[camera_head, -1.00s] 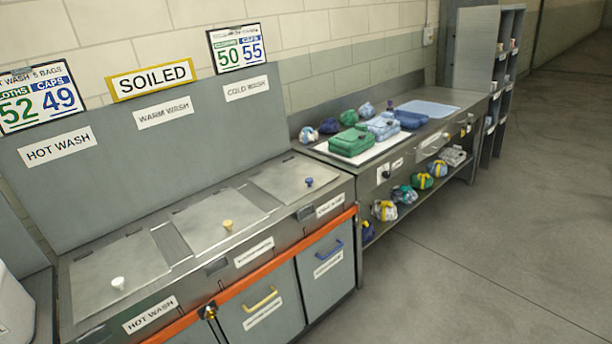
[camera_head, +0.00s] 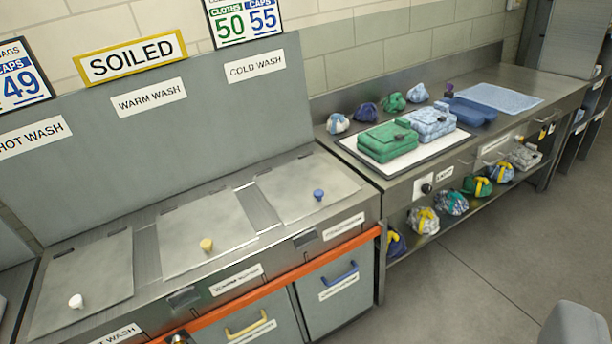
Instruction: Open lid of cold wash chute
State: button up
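The cold wash chute lid (camera_head: 303,187) is a flat grey metal panel with a blue knob (camera_head: 318,194) near its front edge. It lies shut in the counter top, below the COLD WASH sign (camera_head: 255,66) on the back panel. A grey rounded part (camera_head: 575,326) shows at the bottom right corner; it may be part of my gripper or arm. No fingertips show, so my gripper's opening is not visible.
The warm wash lid (camera_head: 207,235) with a yellow knob and the hot wash lid (camera_head: 82,283) with a white knob are shut. The floor in front (camera_head: 470,270) is clear.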

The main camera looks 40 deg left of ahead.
aim_at(296, 190)
jog(key=u, duration=0.45)
jog(key=i, duration=1.05)
jog(key=u, duration=1.15)
jog(key=i, duration=0.55)
jog(key=u, duration=0.3)
jog(key=k, duration=0.9)
jog(key=u, duration=0.15)
jog(key=i, duration=0.9)
jog(key=z, duration=0.05)
